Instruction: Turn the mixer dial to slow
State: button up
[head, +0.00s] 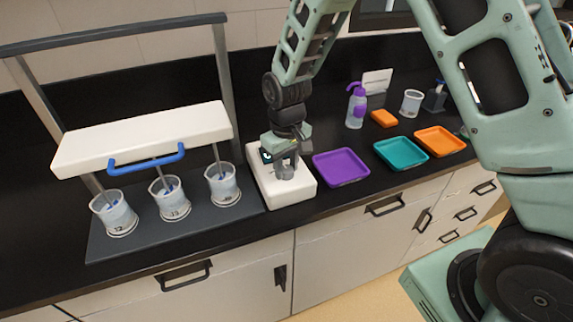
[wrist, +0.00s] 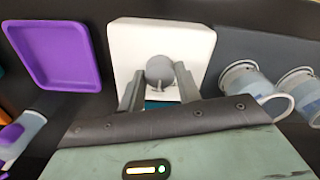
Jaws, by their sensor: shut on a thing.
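The mixer's white control box (head: 301,190) stands on the counter at the right end of the stirring rack; it also shows in the wrist view (wrist: 200,45). The round grey mixer dial (wrist: 160,67) sits on top of the box, with a small pointer toward my gripper's side. My gripper (head: 285,166) reaches down onto the box from above. In the wrist view its two fingers stand on either side of the dial, shut on it. In the head view the fingers mostly hide the dial. I cannot read any speed marks around it.
The rack's white beam (head: 145,138) with a blue handle (head: 147,161) hangs over several beakers (head: 172,204) left of the box. Purple (head: 341,168), teal (head: 401,153) and orange (head: 440,140) trays lie to the right. A spray bottle (head: 356,108) stands behind them.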

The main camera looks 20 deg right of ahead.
aim_at(286, 169)
jog(key=o, duration=1)
jog(key=shift+c, duration=0.2)
notch_tip(286, 169, up, 18)
jog(key=b, duration=0.2)
jog(key=shift+f+b, duration=0.25)
jog(key=shift+b, duration=0.1)
